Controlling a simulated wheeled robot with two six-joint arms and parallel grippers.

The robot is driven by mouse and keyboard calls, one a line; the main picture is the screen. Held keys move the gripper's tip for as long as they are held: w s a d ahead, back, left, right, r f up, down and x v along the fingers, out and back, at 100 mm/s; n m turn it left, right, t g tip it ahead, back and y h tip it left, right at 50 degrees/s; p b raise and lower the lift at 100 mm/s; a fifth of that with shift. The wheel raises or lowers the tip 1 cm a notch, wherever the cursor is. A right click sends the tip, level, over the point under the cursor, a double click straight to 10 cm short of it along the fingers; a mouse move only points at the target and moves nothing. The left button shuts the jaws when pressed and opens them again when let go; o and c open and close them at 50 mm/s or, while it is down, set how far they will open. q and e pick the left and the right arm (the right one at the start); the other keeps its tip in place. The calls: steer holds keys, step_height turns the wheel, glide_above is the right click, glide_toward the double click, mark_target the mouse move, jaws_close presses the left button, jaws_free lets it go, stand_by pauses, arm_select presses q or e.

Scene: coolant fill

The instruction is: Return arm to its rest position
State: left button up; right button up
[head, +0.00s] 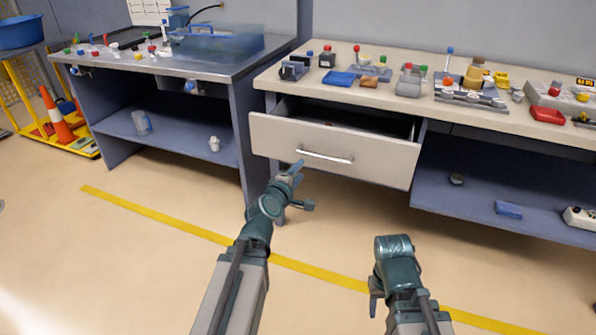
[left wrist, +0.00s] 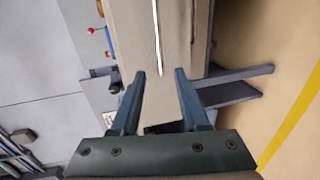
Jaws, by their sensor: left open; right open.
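My left gripper (head: 297,168) is in front of the left part of a drawer (head: 375,160), just left of its silver handle (head: 325,157). In the left wrist view the left gripper (left wrist: 157,90) has its two fingers apart with nothing held between them. The handle (left wrist: 156,35) shows there beyond the fingertips, apart from them. The drawer is pulled part way out from under the right-hand worktop. My right arm (head: 395,265) is low at the front right, folded over the floor; its fingers are largely hidden in the head view.
The right-hand worktop (head: 400,62) carries several small parts and fixtures. A second bench (head: 130,62) at the left holds a clear blue tank (head: 215,40). An orange cone (head: 55,115) stands at the far left. The floor (head: 150,260) with a yellow line (head: 150,215) is clear.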

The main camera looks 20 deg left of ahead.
arm_select(q)
steer(key=s+d+f+m+g+h, duration=0.25)
steer(key=d+f+m, duration=0.25)
steer(key=d, duration=0.3)
steer(key=s+d+f+m+g+h, duration=0.1)
steer(key=s+d+f+m+g, duration=0.3)
steer(key=d, duration=0.3)
steer(key=s+d+f+m+g+y, duration=0.1)
steer(key=s+f+m+g+y, duration=0.1)
steer(key=s+f+m+g, duration=0.3)
steer(key=s+d+f+m+g+y, duration=0.1)
steer(key=s+m+y, duration=0.15)
steer(key=s, duration=0.35)
steer(key=s+d+f+m+g+y, duration=0.1)
steer(key=s+f+m+g, duration=0.2)
steer(key=s+m, duration=0.25)
step_height(320, 180, up, 28)
steer(key=p, duration=2.7)
steer(key=shift+s+r+n+p, duration=0.15)
steer(key=shift+s+n+p, duration=0.1)
steer(key=shift+n+p, duration=0.15)
